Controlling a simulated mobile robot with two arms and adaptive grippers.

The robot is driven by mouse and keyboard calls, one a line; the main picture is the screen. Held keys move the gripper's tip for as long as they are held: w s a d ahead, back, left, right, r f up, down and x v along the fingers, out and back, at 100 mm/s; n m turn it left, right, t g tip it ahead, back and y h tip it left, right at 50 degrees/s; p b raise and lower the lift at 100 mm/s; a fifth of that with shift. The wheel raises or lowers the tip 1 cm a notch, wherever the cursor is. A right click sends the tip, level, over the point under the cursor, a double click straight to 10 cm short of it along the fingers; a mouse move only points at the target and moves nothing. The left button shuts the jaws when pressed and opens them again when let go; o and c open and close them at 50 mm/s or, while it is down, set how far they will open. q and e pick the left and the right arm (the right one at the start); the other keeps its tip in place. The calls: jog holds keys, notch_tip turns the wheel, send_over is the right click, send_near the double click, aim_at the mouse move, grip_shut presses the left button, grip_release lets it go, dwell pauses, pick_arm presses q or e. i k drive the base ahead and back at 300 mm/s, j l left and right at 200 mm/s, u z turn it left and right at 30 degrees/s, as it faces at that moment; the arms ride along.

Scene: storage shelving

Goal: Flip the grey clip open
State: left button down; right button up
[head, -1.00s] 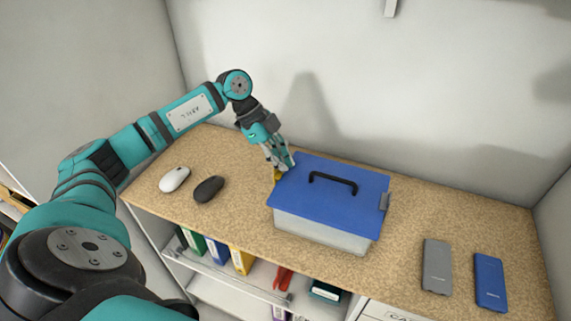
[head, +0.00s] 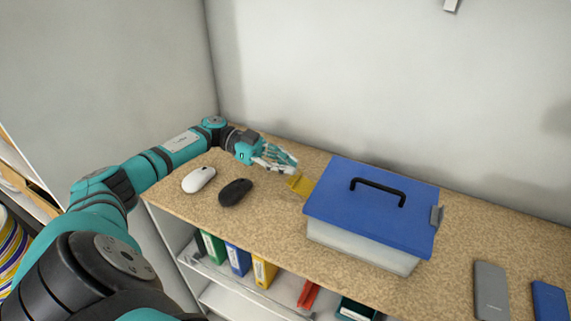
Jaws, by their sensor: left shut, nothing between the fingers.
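The box (head: 362,247) has a clear lower part, a blue lid (head: 350,205) and a black handle. The grey clip (head: 437,216) is on the box's right side and lies upright against the lid edge. A yellow clip (head: 300,186) is on the left side and sticks out to the left, swung away from the box. My left gripper (head: 294,165) is shut and empty, just behind and above the yellow clip, on the far side from the grey clip. Whether it touches the yellow clip I cannot tell. My right gripper is not in view.
A white mouse (head: 198,180) and a black mouse (head: 235,192) lie left of the box on the speckled top. A grey power bank (head: 490,290) and a blue one (head: 549,301) lie at right. Binders stand on the shelf below. The wall is close behind the box.

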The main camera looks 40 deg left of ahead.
aim_at(437, 214)
jog(key=j, duration=0.45)
jog(key=k+l, duration=0.8)
jog(key=l, duration=0.15)
